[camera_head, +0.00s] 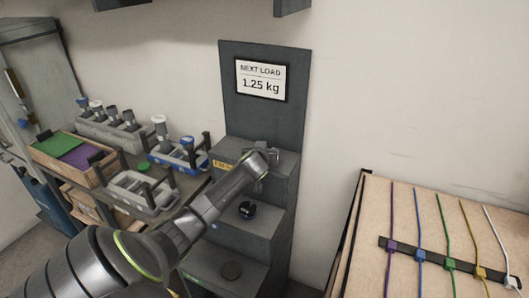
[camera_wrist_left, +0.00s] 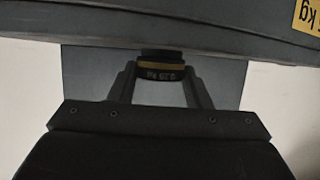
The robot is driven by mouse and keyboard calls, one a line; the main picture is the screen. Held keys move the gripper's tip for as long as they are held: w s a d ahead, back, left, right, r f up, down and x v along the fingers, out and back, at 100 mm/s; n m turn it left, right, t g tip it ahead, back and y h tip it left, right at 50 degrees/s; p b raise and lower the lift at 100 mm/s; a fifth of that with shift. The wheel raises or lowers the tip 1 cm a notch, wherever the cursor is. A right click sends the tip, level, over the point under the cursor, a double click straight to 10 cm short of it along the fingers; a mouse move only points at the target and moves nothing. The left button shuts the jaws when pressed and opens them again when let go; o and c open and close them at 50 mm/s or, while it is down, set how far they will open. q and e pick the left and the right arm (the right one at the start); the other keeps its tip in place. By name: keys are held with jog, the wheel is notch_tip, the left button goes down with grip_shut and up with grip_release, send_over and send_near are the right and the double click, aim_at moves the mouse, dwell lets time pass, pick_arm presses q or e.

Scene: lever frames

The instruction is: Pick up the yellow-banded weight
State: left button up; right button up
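The yellow-banded weight (camera_wrist_left: 162,72) is a small dark cylinder with a yellow ring and upside-down 0.25 kg lettering in the left wrist view. My left gripper (camera_wrist_left: 160,80) has a finger on each side of it, very close to its sides; I cannot tell whether they press on it. In the head view my left gripper (camera_head: 262,158) is at the top step of a grey stepped stand (camera_head: 285,185), and the weight is not clearly visible there. My right gripper is not in view.
A sign (camera_head: 261,80) reads NEXT LOAD 1.25 kg. Racks and trays (camera_head: 140,195) stand at left. A board with coloured cables (camera_head: 430,220) is at right.

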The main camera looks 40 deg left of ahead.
pick_arm(q)
jog(key=c, duration=0.4)
notch_tip(320, 180, up, 10)
jog(key=b, duration=0.1)
jog(key=s+d+r+m+t+h, duration=0.1)
jog(key=d+m+h, duration=0.1)
jog(key=d, duration=0.8)
jog(key=s+d+r+m+t+h, duration=0.1)
jog(key=s+d+m+h, duration=0.1)
jog(key=d, duration=0.9)
jog(key=shift+s+d+r+m+h, duration=0.5)
jog(key=shift+s+d+r, duration=0.45)
jog(key=shift+s+d, duration=0.95)
jog(key=shift+s+d+r+m+h, duration=0.45)
jog(key=shift+s+d+r, duration=0.7)
jog(key=shift+d, duration=1.35)
jog(key=shift+s+d+r+m+h, duration=0.35)
jog(key=shift+s+d+r+h, duration=0.35)
jog(key=shift+s+d, duration=1.3)
jog(key=shift+w+d, duration=0.15)
jog(key=shift+w, duration=0.05)
